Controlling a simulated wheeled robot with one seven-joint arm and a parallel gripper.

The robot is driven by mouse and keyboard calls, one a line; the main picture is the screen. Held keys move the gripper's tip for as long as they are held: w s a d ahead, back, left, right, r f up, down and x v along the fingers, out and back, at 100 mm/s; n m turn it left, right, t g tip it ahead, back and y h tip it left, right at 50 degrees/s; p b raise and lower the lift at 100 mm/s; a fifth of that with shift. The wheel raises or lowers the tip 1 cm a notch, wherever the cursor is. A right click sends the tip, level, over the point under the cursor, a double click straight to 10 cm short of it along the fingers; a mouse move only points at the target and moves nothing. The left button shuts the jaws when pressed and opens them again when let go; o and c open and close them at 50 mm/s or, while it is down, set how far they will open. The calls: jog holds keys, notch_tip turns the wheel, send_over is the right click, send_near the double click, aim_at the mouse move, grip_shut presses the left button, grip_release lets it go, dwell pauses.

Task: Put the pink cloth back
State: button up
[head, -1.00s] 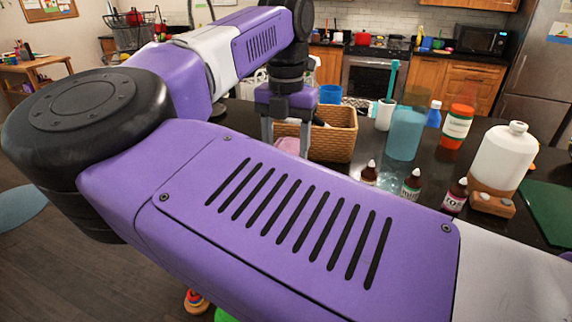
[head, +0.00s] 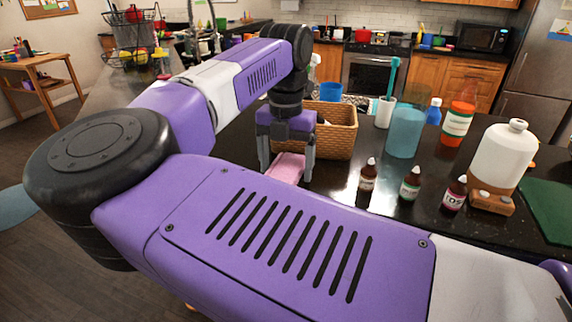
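The pink cloth (head: 288,168) shows between the two grey fingers of my gripper (head: 287,172), in front of the wicker basket. It looks like a flat, folded piece that spans the gap between the fingers. The fingers stand wide apart, one at each side of the cloth, and it moves along with them, so my gripper appears shut on it. The cloth's near end is hidden behind my purple arm. I cannot tell whether its underside touches the dark counter.
The wicker basket (head: 342,138) stands just behind my gripper. To the right are a blue tumbler (head: 404,132), several small dropper bottles (head: 410,184), an orange bottle (head: 457,121) and a large white jug (head: 503,156). A green board (head: 548,205) lies at far right.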

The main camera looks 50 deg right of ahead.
aim_at(286, 168)
notch_tip(286, 168, up, 12)
jog(key=shift+r+b, duration=0.15)
jog(key=shift+b, duration=0.2)
dwell(0.5)
